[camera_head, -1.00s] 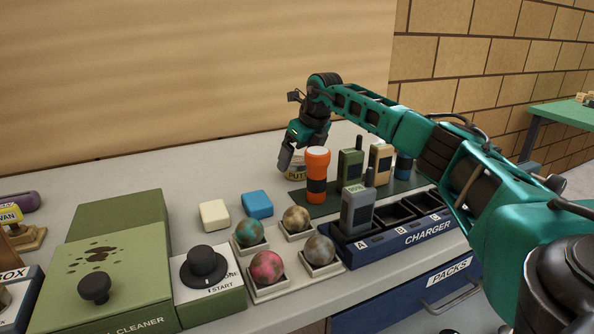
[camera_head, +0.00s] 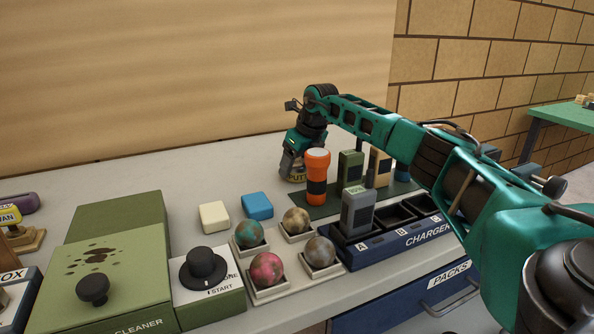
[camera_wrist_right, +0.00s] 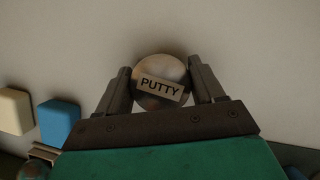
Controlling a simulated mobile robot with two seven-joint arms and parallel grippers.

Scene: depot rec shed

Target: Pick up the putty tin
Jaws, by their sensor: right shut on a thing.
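The putty tin (camera_wrist_right: 160,70) is a round tin with a "PUTTY" label on its lid. It stands on the worktop near the back in the head view (camera_head: 297,177), partly hidden behind the orange torch and my right gripper. My right gripper (camera_head: 291,172) reaches down over it. In the right wrist view the fingers (camera_wrist_right: 160,84) lie on both sides of the tin and are shut on it. I cannot tell any gap between the tin and the worktop. My left gripper is not in view.
An orange torch (camera_head: 317,178) stands right in front of the tin. Radios (camera_head: 358,210) and a blue charger (camera_head: 400,240) are to the right. A white block (camera_head: 214,216) and a blue block (camera_head: 257,205) lie to the left. The worktop behind is clear.

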